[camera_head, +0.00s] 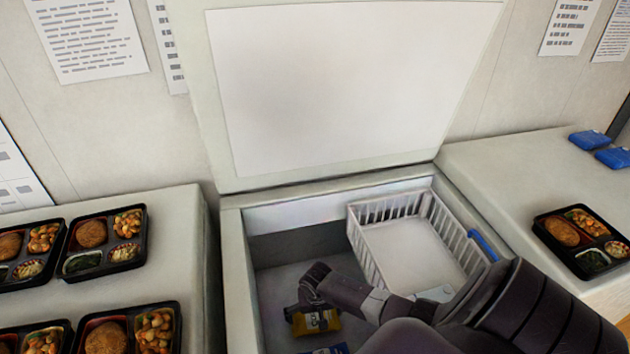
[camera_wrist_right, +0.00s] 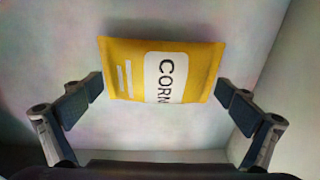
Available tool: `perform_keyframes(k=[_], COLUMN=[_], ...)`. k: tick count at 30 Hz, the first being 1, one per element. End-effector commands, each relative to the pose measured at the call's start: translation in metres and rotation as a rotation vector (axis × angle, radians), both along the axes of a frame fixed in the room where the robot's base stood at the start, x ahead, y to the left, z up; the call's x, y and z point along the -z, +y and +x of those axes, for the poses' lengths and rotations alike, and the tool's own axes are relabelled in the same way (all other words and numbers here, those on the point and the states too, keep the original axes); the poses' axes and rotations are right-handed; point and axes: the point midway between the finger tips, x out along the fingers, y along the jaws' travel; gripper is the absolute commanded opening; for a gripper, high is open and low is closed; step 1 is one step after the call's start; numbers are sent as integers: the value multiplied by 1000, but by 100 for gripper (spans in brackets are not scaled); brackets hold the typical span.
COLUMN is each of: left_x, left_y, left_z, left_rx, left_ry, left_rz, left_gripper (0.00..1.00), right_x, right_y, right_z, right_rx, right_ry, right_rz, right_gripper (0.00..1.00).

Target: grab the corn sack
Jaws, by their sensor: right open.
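The corn sack (camera_wrist_right: 128,68) is a yellow bag with a white label reading CORN. In the right wrist view it lies between the two spread fingers of my right gripper (camera_wrist_right: 160,105), with its ends close to the fingertips. In the head view the sack (camera_head: 318,322) lies on the floor of the open chest, partly hidden under my right gripper (camera_head: 304,306). My right gripper is open. Whether its fingers touch the sack is unclear. My left gripper is out of view.
A white wire basket (camera_head: 372,252) hangs in the chest's right side, beside my right arm. The chest's lid (camera_head: 340,90) stands open behind. The chest walls (camera_head: 236,270) enclose the gripper. Bento trays (camera_head: 103,242) sit on the left counter, another (camera_head: 580,236) on the right.

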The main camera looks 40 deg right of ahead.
Motion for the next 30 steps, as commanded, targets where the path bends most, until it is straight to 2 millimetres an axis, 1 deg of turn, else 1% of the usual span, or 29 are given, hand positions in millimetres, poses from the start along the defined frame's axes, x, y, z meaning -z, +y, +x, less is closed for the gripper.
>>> perform_keyframes(k=[23, 30], left_x=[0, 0], left_y=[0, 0], left_z=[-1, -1], left_rx=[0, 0], left_ry=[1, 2], left_rz=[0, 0], left_gripper=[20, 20], right_x=[5, 5], right_y=[0, 0], right_z=[0, 0], right_rx=[0, 0], right_ry=[0, 0], right_rz=[0, 0], right_gripper=[100, 74])
